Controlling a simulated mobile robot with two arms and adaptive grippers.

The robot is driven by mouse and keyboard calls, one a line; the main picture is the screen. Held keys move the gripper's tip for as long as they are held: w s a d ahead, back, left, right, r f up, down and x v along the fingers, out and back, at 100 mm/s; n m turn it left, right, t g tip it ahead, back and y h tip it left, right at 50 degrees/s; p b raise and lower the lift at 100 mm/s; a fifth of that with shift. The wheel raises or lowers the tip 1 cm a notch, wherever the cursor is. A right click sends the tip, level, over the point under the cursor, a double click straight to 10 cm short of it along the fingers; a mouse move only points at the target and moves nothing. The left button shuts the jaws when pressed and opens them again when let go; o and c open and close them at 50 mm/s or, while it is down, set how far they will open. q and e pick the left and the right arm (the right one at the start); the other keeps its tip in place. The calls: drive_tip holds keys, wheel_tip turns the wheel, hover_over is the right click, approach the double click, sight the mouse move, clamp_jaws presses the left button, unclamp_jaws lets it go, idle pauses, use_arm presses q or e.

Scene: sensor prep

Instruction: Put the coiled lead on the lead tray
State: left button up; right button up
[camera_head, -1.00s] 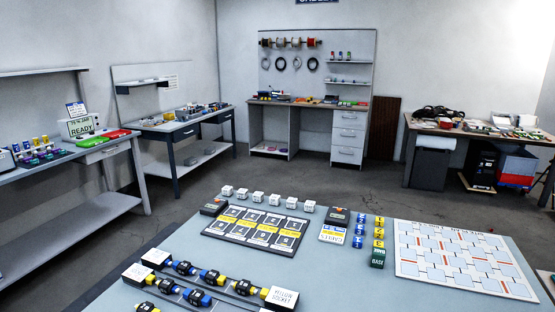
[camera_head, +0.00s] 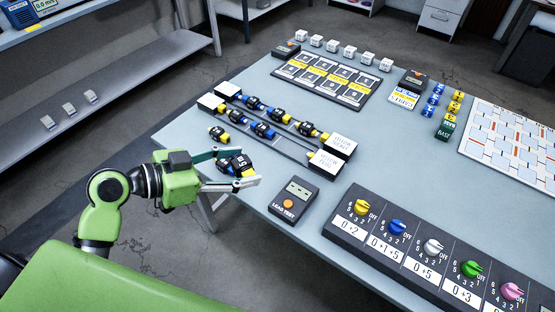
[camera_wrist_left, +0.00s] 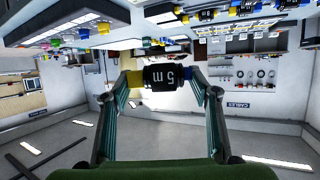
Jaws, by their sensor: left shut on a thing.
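A black coiled lead (camera_head: 235,165) with yellow and blue ends is in my left gripper (camera_head: 243,168), which is shut on it above the near left edge of the table. In the left wrist view the lead (camera_wrist_left: 167,77) lies across between the fingertips and reads "5 m". The held lead is apart from this tray. My right gripper is out of view.
Another coiled lead (camera_head: 218,134) lies beside the tray's left near side. The lead tester (camera_head: 292,200) stands right of the gripper, and a dark knob panel (camera_head: 420,250) runs along the near edge. A card board (camera_head: 322,75) lies beyond the tray. Some bare table surrounds the tester.

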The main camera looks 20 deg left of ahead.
sight(243, 173)
use_arm(q)
drive_tip(key=f+n+t+y, duration=0.1)
drive_tip(key=w+f+n+y, duration=0.1)
drive_tip(key=f, duration=0.1)
drive_tip(key=w+a+f+n+t+y, duration=0.1)
drive_tip(key=n, duration=0.1)
drive_tip(key=shift+a+f+t+y, duration=0.1)
drive_tip(key=shift+f+t+y, duration=0.2)
drive_tip(key=shift+f+y, duration=0.1)
drive_tip(key=shift+s+d+y, duration=0.15)
drive_tip(key=shift+d+y, duration=0.15)
drive_tip(key=shift+d, duration=0.2)
drive_tip(key=shift+c, duration=0.2)
